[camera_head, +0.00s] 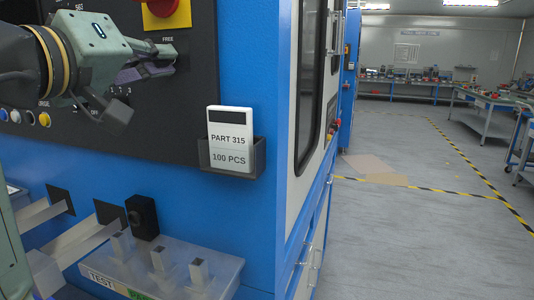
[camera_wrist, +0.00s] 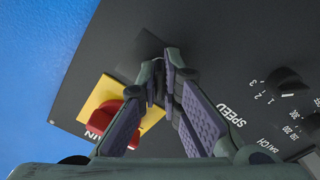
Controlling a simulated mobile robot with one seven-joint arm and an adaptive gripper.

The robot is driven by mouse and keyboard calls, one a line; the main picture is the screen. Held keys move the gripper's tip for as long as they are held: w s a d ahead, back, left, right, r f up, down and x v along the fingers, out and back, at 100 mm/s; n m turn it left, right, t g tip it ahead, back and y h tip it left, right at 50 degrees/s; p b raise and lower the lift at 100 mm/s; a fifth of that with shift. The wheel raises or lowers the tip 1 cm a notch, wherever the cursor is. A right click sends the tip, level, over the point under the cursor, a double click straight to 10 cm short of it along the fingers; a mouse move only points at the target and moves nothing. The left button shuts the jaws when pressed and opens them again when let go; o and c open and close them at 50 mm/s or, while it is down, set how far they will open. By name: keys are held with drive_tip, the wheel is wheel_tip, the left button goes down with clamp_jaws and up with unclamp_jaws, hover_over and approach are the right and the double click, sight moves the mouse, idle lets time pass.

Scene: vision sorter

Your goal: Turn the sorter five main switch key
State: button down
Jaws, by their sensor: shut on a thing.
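The main switch is a red knob (camera_wrist: 112,115) on a yellow plate (camera_wrist: 98,96), beside the finger on the left in the wrist view. In the head view the knob (camera_head: 162,6) shows at the top, cut off by the edge. My gripper (camera_wrist: 166,68) has its fingertips close together at the dark panel, past the plate's edge. In the head view my gripper (camera_head: 163,60) is below the yellow plate, near the word FREE. It is shut on a small dark thing at the tips, mostly hidden; I cannot tell if it is the key.
The black panel (camera_wrist: 240,50) carries dark dials (camera_wrist: 287,80) marked SPEED and BATCH. A clear bin (camera_head: 175,268) stands lower down. The floor (camera_head: 400,240) on the right is open.

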drive_tip(key=m, duration=0.3)
drive_tip(key=shift+d, duration=0.1)
drive_tip(key=m, duration=0.5)
drive_tip(key=shift+f, duration=0.1)
drive_tip(key=c, duration=0.8)
unclamp_jaws()
drive_tip(key=shift+w, duration=0.1)
drive_tip(key=v, duration=0.8)
idle(0.3)
